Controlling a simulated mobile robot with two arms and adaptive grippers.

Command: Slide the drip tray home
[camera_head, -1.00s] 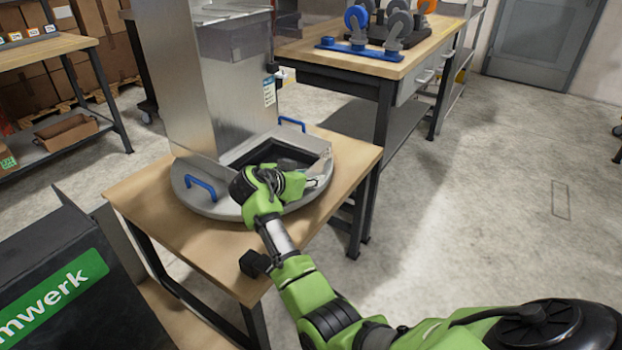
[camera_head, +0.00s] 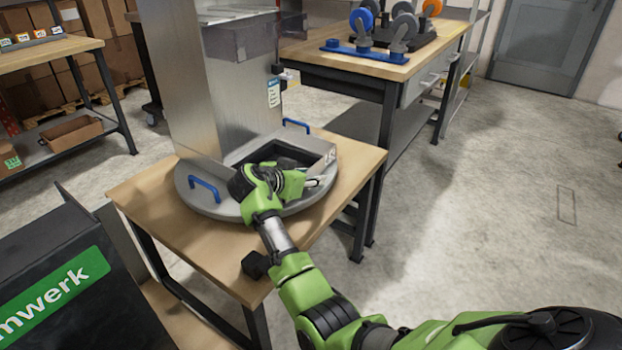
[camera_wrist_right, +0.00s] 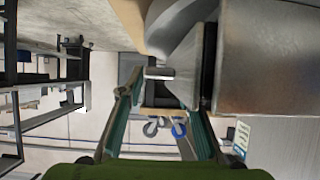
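The metal dispenser (camera_head: 186,85) stands on a round grey base (camera_head: 215,207) on a wooden table. A tray with a dark recess (camera_head: 281,152) sits low at its front, with a light end panel (camera_head: 322,155) on the right. I cannot tell how far the tray is in. My right gripper (camera_head: 318,183) is by the near right side of the tray, partly hiding it. In the right wrist view its fingers (camera_wrist_right: 166,88) are spread, with a grey tab (camera_wrist_right: 158,72) beyond or between the tips; contact is unclear. My left gripper is out of view.
Blue handles (camera_head: 204,189) stick up from the round base. The small wooden table (camera_head: 165,210) has bare top around it. A dark box with a green label (camera_head: 50,297) is at the lower left. Open floor lies right.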

